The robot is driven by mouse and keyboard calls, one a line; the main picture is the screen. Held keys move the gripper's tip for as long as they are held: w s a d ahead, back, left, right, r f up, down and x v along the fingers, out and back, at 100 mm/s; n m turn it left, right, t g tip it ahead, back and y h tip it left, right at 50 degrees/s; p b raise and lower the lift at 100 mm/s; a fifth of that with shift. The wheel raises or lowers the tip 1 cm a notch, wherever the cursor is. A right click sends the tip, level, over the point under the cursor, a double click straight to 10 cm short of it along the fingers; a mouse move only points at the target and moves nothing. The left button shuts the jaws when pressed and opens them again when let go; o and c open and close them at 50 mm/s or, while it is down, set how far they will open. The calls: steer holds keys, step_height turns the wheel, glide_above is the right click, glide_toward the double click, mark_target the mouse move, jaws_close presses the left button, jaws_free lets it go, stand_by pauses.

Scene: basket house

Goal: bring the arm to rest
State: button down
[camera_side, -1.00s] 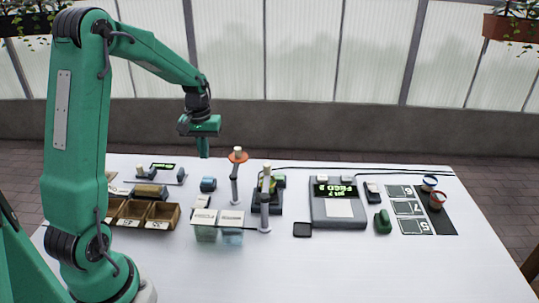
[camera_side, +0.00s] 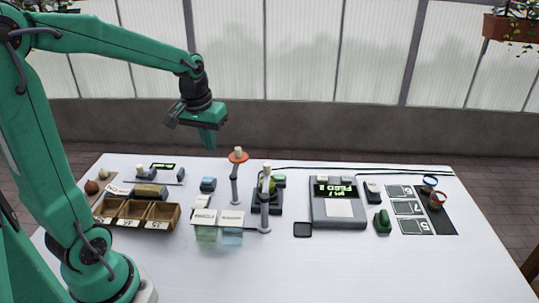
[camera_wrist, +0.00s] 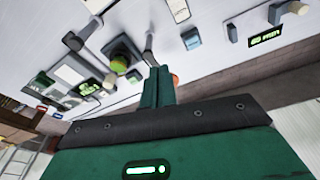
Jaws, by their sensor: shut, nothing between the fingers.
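My gripper (camera_side: 209,138) is green and hangs in the air above the back of the white table (camera_side: 350,270), left of the orange-topped stand. Its fingers are together and hold nothing. In the wrist view my gripper (camera_wrist: 158,82) shows its shut fingers pointing toward the table items, with its green body and dark strip filling the lower part of the picture. It appears clear of everything below it.
Below and around stand an orange-topped post (camera_side: 238,156), a second post (camera_side: 266,195), wooden bins (camera_side: 163,215), two small tanks (camera_side: 206,236) and a grey display device (camera_side: 337,190). The front of the table is clear.

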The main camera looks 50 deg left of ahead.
steer(key=s+d+r+m+t, duration=0.1)
steer(key=s+d+r+m, duration=0.1)
steer(key=s+d, duration=0.3)
steer(key=s+d+r+m+t, duration=0.2)
steer(key=s+d+m, duration=0.1)
steer(key=s+d, duration=0.3)
steer(key=shift+s+d+r+m+t+h, duration=0.3)
steer(key=shift+r+h, duration=0.05)
steer(key=shift+h, duration=0.05)
